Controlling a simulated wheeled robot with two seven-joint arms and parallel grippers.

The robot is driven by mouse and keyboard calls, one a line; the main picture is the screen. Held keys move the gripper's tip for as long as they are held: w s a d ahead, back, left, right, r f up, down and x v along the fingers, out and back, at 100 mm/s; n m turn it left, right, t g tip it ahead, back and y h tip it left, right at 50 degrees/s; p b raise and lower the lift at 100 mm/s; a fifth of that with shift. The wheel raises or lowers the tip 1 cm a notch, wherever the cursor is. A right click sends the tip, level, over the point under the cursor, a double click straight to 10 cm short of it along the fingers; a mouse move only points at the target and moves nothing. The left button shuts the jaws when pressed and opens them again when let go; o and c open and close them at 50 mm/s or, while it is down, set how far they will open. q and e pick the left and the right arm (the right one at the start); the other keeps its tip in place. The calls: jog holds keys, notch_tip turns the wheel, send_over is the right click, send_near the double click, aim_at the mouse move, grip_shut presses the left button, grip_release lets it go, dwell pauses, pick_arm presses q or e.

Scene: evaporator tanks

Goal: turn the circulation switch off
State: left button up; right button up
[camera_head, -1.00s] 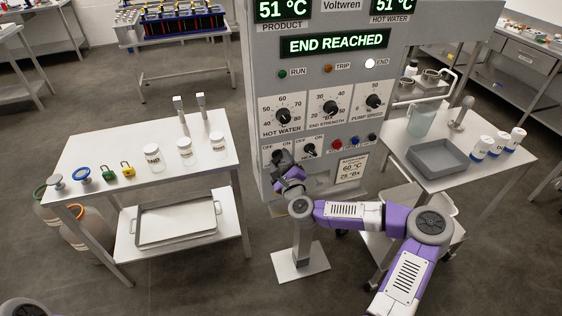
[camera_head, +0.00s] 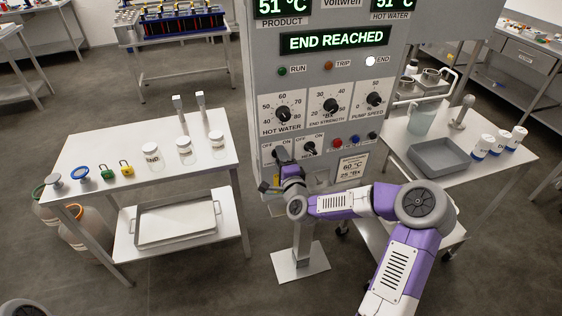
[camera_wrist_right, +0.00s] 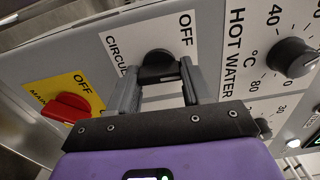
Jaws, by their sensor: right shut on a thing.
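The circulation switch is a black rotary knob (camera_wrist_right: 158,66) on a white plate with OFF at its upper right and a partly covered "CIRCUL" label in the right wrist view. My right gripper (camera_wrist_right: 160,82) has its two fingers on either side of this knob and is shut on it. In the head view, my right gripper (camera_head: 281,156) is at the lower left of the grey control panel (camera_head: 262,95) and hides the knob. The knob's pointer is hidden, so its setting cannot be told. My left gripper is not in view.
A red switch (camera_wrist_right: 67,107) on a yellow plate sits beside the circulation plate. The hot water dial (camera_wrist_right: 292,58) is on the other side. A heating switch (camera_head: 309,148) is right of my gripper. White tables stand left (camera_head: 105,150) and right (camera_head: 490,180) of the panel.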

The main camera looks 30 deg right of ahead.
jog(key=n+b, duration=0.3)
jog(key=n, duration=0.1)
jog(key=shift+n, duration=0.4)
jog(key=shift+r+n+b, duration=0.15)
jog(key=shift+n+b, duration=1.95)
jog(key=shift+n, duration=0.3)
jog(key=o, duration=1.1)
jog(key=shift+c, duration=0.2)
jog(key=shift+s, duration=0.15)
jog(key=v, duration=0.7)
jog(key=shift+s, duration=0.15)
